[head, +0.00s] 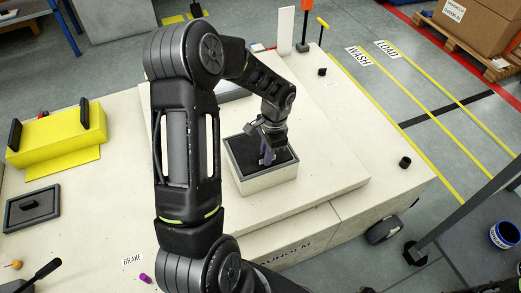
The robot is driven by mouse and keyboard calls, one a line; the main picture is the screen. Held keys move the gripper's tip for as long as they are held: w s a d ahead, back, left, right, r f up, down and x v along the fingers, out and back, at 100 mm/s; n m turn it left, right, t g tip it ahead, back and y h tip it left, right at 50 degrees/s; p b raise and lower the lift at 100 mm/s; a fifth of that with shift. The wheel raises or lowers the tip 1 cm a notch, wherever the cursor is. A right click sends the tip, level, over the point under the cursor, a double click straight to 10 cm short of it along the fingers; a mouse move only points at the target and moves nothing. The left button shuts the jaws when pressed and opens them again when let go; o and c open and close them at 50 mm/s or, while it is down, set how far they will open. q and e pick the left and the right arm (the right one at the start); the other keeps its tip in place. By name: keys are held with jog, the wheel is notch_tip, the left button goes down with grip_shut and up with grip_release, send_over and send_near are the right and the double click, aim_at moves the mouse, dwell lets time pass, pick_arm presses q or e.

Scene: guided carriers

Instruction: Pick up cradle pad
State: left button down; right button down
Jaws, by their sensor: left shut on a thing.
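My left gripper (270,135) points down into an open pale box (268,183) with a dark inside. It is shut on a small purple-grey upright piece (267,155). The dark surface around that piece could be a pad, but I cannot tell whether the two are joined. The fingers and the top of the piece partly hide each other. A flat dark pad-like plate (33,207) with a small raised grip lies far left on the pale top. I cannot tell which of these is the cradle pad. My right gripper is not in view.
A yellow block (57,138) with black end pads stands on the left. A black lever (38,275) and a purple knob (145,279) are at the front left. A white upright plate (286,31) stands at the back. The raised slab (325,165) right of the box is clear.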

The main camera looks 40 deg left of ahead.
pick_arm(q)
jog(key=shift+r, duration=0.15)
notch_tip(320, 180, up, 10)
jog(key=shift+f+p, duration=0.1)
jog(key=shift+p, duration=0.55)
dwell(0.5)
jog(key=w+d+r, duration=0.2)
jog(key=d+r, duration=0.2)
jog(key=d, duration=0.4)
jog(key=w+d+r, duration=0.2)
jog(key=d+r, duration=0.2)
jog(key=d, duration=0.5)
jog(key=shift+w+r, duration=0.2)
jog(key=shift+w, duration=0.1)
